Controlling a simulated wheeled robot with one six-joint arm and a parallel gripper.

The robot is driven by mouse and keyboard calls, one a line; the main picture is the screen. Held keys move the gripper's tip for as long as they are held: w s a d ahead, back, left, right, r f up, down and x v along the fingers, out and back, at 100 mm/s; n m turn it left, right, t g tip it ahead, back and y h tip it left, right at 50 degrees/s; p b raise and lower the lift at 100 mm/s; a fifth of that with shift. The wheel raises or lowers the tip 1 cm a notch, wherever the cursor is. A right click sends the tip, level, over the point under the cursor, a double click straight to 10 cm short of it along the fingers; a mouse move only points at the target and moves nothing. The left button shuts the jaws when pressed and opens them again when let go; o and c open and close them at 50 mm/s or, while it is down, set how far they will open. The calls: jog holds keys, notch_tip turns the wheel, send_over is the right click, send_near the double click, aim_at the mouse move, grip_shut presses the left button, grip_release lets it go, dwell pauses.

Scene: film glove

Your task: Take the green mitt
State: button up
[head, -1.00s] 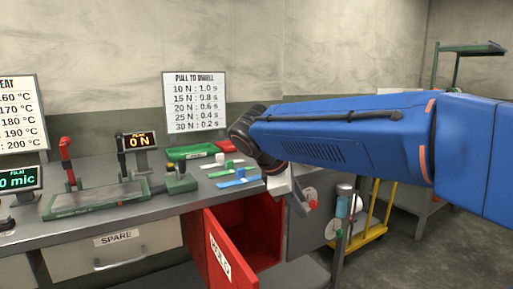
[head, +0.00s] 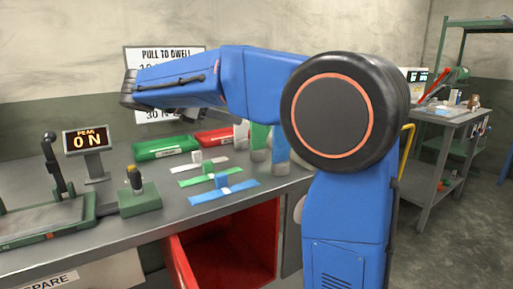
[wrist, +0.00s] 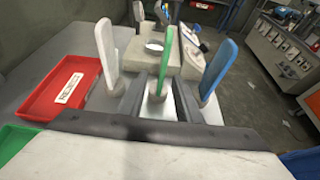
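The green mitt (wrist: 167,58) is a slim upright flat shape on a pale round base, in the middle of the wrist view. In the head view it shows partly (head: 258,137) behind my arm's edge. My gripper (wrist: 157,82) is open, its two dark fingers apart. The mitt's base appears in the gap between them; I cannot tell whether it is within their reach or beyond. No contact shows. In the head view my gripper is mostly hidden by my arm. A white upright mitt (wrist: 107,52) stands left and a blue one (wrist: 217,68) right.
A red tray (wrist: 64,88) and a green tray (head: 165,147) lie on the bench. White, green and blue strips (head: 222,197) lie in front. A gauge with display (head: 86,140) stands left. A red cabinet door (head: 180,268) is open below. A shelved cart (head: 450,130) stands right.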

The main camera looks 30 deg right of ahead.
aim_at(265, 128)
jog(key=x, duration=0.9)
jog(key=shift+d+f, duration=0.15)
jog(key=shift+d, duration=0.2)
jog(key=shift+s+x, duration=0.15)
jog(key=shift+x, duration=1.15)
jog(key=shift+s+x, duration=0.2)
jog(key=shift+x, duration=1.15)
grip_shut()
